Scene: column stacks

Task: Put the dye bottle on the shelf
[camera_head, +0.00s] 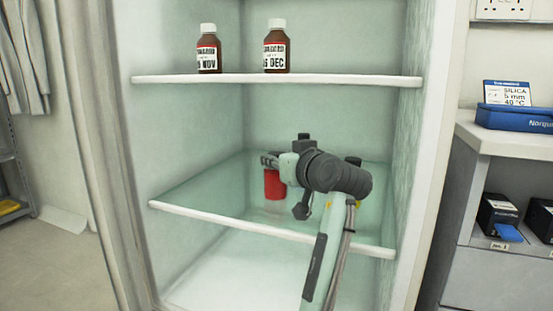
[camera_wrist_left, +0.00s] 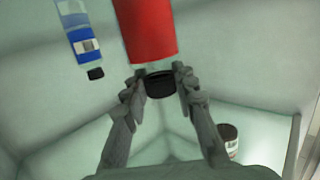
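The bottle with a red body, apparently the dye bottle (camera_head: 274,184), is at the lower glass shelf (camera_head: 185,211) of the open cabinet. In the left wrist view its red side (camera_wrist_left: 148,30) and black cap (camera_wrist_left: 159,84) show. My left gripper (camera_head: 272,161) reaches in at the bottle's top. In the left wrist view the gripper's two fingers (camera_wrist_left: 159,76) flank the cap and neck, with very little room on each side. Whether they press on it, and whether the bottle's base touches the shelf, I cannot tell. My right gripper is not in view.
The upper shelf (camera_head: 330,79) holds two brown bottles, one labelled NOV (camera_head: 208,52) and one DEC (camera_head: 276,50). In the left wrist view a blue-labelled bottle (camera_wrist_left: 85,42) and a brown jar (camera_wrist_left: 228,137) stand near the red bottle. The cabinet walls are close around my arm.

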